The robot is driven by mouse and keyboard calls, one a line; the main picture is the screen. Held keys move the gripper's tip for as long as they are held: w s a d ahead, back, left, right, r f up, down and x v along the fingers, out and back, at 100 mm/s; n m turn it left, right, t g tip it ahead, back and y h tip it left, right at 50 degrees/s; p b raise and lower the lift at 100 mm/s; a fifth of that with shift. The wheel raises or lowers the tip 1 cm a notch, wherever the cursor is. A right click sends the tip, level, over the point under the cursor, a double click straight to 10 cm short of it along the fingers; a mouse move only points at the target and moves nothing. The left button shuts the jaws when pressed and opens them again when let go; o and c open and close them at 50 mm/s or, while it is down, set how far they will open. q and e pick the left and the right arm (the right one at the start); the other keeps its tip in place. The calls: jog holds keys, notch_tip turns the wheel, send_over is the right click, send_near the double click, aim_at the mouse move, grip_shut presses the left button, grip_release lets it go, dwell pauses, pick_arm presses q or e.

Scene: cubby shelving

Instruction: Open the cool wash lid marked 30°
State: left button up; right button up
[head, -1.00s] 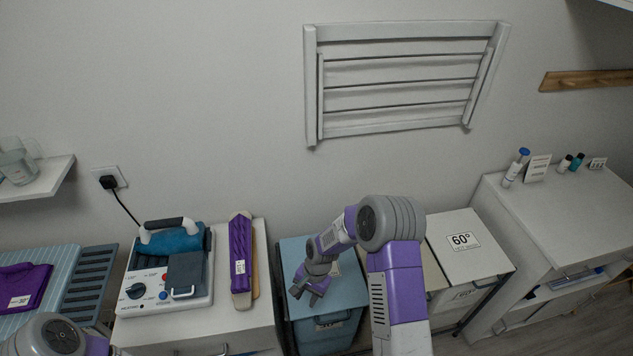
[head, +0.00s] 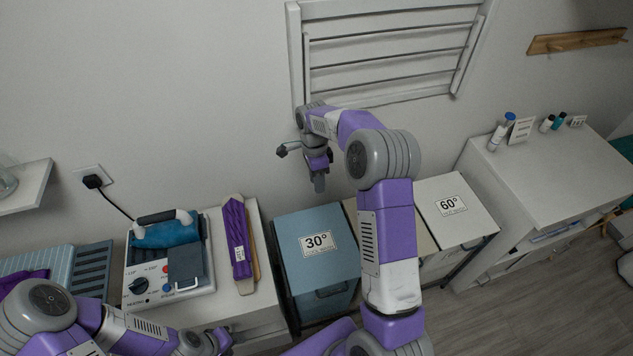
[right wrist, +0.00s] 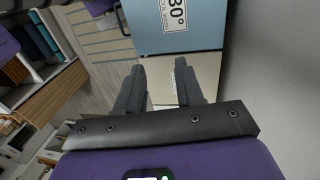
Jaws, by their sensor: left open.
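The cool wash lid (head: 292,243) is a blue square panel marked 30° on top of a blue bin. It lies flat and closed, with a handle (head: 327,292) on the bin's front. My right gripper (head: 319,184) hangs in the air above and behind the lid's back edge, near the wall, apart from it. In the right wrist view its two fingers (right wrist: 160,88) are spread with nothing between them, and the blue lid (right wrist: 205,25) shows beyond them. My left gripper (head: 222,341) is low at the front, near the white cabinet, far from the lid.
A bin with a white lid marked 60° (head: 465,222) stands to the right, with a beige lid partly hidden by my right arm. A white cabinet (head: 240,308) with an appliance (head: 170,275) and purple cloth (head: 237,240) is left. A drying rack (head: 390,55) hangs above.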

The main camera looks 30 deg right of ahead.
jog(key=shift+a+f, duration=0.1)
jog(key=shift+f, duration=0.85)
jog(key=shift+w, duration=0.15)
jog(key=c, duration=0.3)
grip_shut()
jog(key=shift+c, duration=1.9)
grip_release()
jog(key=o, duration=0.7)
